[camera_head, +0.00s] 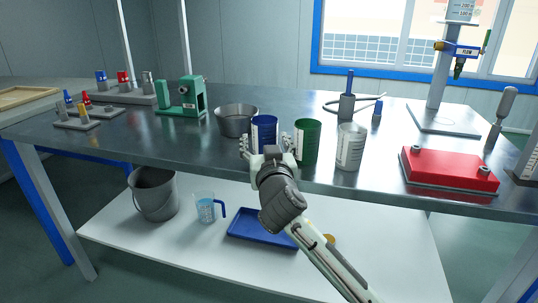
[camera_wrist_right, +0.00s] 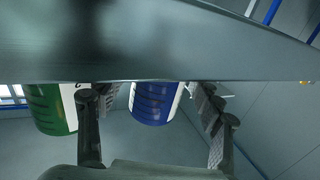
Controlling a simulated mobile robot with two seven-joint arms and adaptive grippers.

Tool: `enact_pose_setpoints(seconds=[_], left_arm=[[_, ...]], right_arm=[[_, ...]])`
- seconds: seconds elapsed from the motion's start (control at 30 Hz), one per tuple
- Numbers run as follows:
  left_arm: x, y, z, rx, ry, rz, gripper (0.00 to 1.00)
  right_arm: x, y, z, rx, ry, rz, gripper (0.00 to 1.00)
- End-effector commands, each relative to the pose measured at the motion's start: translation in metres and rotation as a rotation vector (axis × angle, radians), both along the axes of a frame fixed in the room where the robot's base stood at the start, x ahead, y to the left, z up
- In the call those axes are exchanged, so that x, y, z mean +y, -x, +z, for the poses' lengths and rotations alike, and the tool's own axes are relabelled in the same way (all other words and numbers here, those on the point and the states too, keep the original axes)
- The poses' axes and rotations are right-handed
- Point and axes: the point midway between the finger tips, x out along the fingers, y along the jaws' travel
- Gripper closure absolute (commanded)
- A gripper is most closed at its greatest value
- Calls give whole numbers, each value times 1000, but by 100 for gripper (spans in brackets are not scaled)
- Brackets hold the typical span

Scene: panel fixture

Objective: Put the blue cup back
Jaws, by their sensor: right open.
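The blue cup (camera_head: 263,131), dark blue with a pale label, stands upright on the steel table top near the front edge, left of the green cup (camera_head: 306,141). My right gripper (camera_head: 267,148) is at the cup's near side and hides its lower part. Its fingers are spread, one toward each side of the cup. In the right wrist view the blue cup (camera_wrist_right: 154,103) shows between the open fingers (camera_wrist_right: 155,125), with a gap on both sides; I cannot tell any contact. The green cup (camera_wrist_right: 54,108) is beyond the left finger there. My left gripper is not in view.
A white cup (camera_head: 350,147) stands right of the green cup, and a metal bowl (camera_head: 236,120) is close behind left. A red block (camera_head: 449,169) lies farther right. The lower shelf holds a bucket (camera_head: 154,194), jug (camera_head: 206,208) and blue tray (camera_head: 262,229).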

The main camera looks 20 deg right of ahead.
Motion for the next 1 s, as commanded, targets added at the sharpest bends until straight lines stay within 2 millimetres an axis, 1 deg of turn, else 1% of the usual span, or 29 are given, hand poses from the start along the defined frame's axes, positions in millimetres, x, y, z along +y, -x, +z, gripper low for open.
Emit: enact_pose_setpoints(seconds=[0.03, 0.13, 0.3, 0.4, 0.5, 0.7, 1.0], left_arm=[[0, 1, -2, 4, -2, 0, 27], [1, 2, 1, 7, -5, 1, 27], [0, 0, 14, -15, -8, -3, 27], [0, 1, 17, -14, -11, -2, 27], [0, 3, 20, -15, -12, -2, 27], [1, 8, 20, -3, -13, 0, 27], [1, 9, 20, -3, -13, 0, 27]], right_arm=[[2, 11, -2, 1, -4, 1, 33], [7, 33, -3, 3, -6, 2, 33], [14, 69, -2, 2, -5, 1, 33], [18, 85, -2, 3, -5, 1, 33], [20, 96, -2, 2, -2, 1, 33], [21, 104, -1, 2, -1, -1, 33], [21, 103, 0, 1, -1, -1, 33]])
